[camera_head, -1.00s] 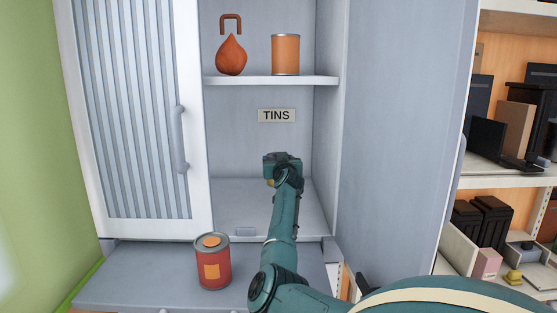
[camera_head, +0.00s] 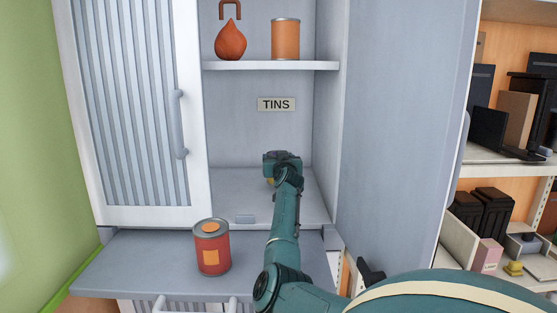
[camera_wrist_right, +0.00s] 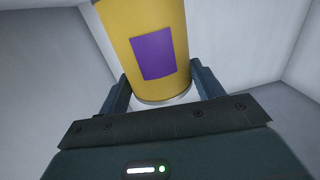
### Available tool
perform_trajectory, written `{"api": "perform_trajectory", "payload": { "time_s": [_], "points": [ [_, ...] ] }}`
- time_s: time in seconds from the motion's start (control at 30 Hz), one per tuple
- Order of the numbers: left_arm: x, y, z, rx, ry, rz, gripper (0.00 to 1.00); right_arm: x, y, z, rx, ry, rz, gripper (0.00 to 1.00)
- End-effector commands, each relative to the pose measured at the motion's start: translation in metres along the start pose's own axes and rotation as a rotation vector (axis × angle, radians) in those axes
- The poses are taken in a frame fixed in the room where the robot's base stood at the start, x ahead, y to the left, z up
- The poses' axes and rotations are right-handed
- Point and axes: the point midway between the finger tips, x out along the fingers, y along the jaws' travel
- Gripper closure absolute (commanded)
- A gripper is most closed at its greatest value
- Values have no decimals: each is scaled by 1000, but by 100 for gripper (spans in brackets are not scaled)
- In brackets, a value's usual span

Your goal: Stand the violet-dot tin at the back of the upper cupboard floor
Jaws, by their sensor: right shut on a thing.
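The violet-dot tin (camera_wrist_right: 150,50) is yellow with a violet square patch and fills the middle of the right wrist view. My right gripper (camera_wrist_right: 158,92) is shut on it, one finger on each side near its bottom rim. In the head view my right gripper (camera_head: 282,160) is inside the open cupboard bay, above its floor (camera_head: 230,190). It hides nearly all of the tin there; only a sliver of yellow shows. I cannot tell whether the tin touches the floor. My left gripper is out of view.
A red tin with an orange patch (camera_head: 211,250) stands on the counter (camera_head: 150,262) below. A shelf (camera_head: 270,66) above holds an orange tin (camera_head: 285,38) and a red-brown drop-shaped object (camera_head: 230,40). A TINS label (camera_head: 276,104) is on the back wall. A ribbed door (camera_head: 135,110) is at left.

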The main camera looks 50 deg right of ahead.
Motion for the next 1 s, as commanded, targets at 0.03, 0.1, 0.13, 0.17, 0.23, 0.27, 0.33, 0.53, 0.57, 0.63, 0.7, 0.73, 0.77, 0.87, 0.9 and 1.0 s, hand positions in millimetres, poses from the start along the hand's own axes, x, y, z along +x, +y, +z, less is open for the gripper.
{"api": "perform_trajectory", "payload": {
  "time_s": [0.03,0.1,0.13,0.17,0.23,0.27,0.33,0.53,0.57,0.63,0.7,0.73,0.77,0.87,0.9,1.0],
  "points": [
    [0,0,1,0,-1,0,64,0,1,-1,0,4,2,75],
    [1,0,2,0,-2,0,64,0,1,0,0,4,2,75],
    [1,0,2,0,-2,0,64,0,1,1,-1,4,2,75],
    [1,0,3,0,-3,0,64,0,1,1,-1,4,2,75],
    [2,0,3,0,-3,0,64,0,1,2,-1,4,2,75],
    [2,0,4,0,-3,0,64,0,1,3,-1,4,2,75],
    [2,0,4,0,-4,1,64,0,1,4,-2,4,2,75],
    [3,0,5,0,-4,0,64,0,1,7,-1,4,2,75],
    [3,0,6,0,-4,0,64,0,1,7,-1,4,1,75],
    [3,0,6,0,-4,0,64,0,1,7,-1,4,1,75],
    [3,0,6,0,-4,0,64,0,1,7,-1,3,1,75],
    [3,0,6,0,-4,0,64,0,1,7,-1,3,1,75],
    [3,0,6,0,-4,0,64,0,1,7,-1,3,1,75],
    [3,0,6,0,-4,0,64,0,0,8,-1,3,1,33],
    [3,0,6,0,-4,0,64,0,0,8,-1,2,1,30],
    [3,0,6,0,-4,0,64,0,0,8,-1,2,1,22]
  ]
}}
